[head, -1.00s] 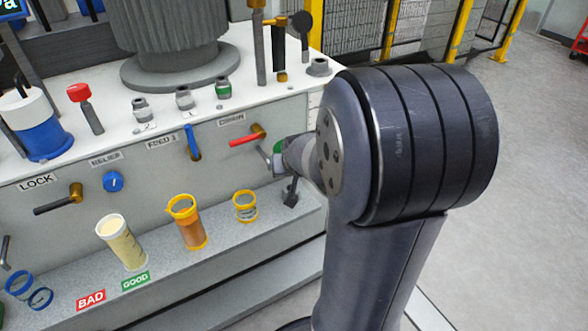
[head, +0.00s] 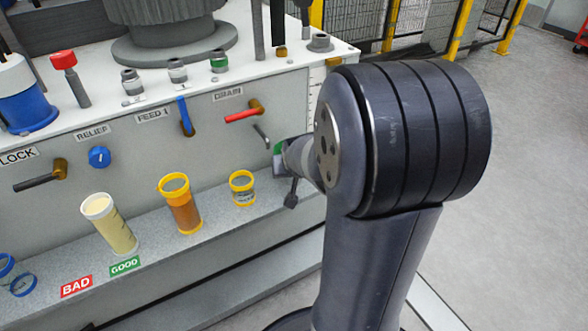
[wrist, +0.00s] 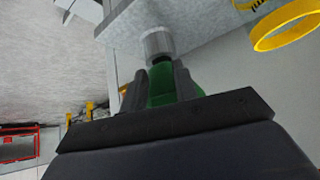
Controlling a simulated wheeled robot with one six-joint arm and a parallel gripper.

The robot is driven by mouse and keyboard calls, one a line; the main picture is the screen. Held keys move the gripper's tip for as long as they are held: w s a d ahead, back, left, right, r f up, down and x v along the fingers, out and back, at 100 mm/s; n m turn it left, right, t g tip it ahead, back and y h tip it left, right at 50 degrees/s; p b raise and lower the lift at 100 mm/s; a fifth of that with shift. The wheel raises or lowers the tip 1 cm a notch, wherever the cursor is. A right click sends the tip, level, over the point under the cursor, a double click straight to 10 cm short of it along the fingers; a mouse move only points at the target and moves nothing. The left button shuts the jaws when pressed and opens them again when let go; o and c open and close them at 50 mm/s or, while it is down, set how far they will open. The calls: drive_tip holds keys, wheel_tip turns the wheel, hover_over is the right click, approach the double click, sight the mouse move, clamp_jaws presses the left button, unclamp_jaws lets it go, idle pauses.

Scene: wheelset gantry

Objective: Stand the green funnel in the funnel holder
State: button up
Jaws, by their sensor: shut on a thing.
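My gripper (wrist: 160,88) is shut on the green funnel (wrist: 161,84), which shows between the two grey fingers in the wrist view. A pale grey cylinder (wrist: 157,43) shows just past it; whether it is the funnel's end or another part is unclear. In the head view my arm hides most of the gripper, and only a small green patch (head: 278,148) shows at the machine's front face, right of the drain handle. The funnel's full shape is hidden. A grey cup-like fitting (head: 320,43) stands at the deck's right corner; I cannot tell whether it is the funnel holder.
A yellow-rimmed clear jar (head: 242,189) stands on the ledge left of my gripper; its rim is at upper right in the wrist view (wrist: 287,27). An amber jar (head: 182,205) and a pale-filled jar (head: 110,225) stand farther left. The drain lever (head: 243,114) juts out above.

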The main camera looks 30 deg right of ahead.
drive_tip(key=shift+f, duration=0.5)
drive_tip(key=o, duration=1)
drive_tip(key=shift+o, duration=0.2)
drive_tip(key=p+v, duration=0.4)
drive_tip(key=v, duration=0.7)
drive_tip(key=shift+w+f, duration=0.1)
drive_tip(key=shift+w, duration=0.05)
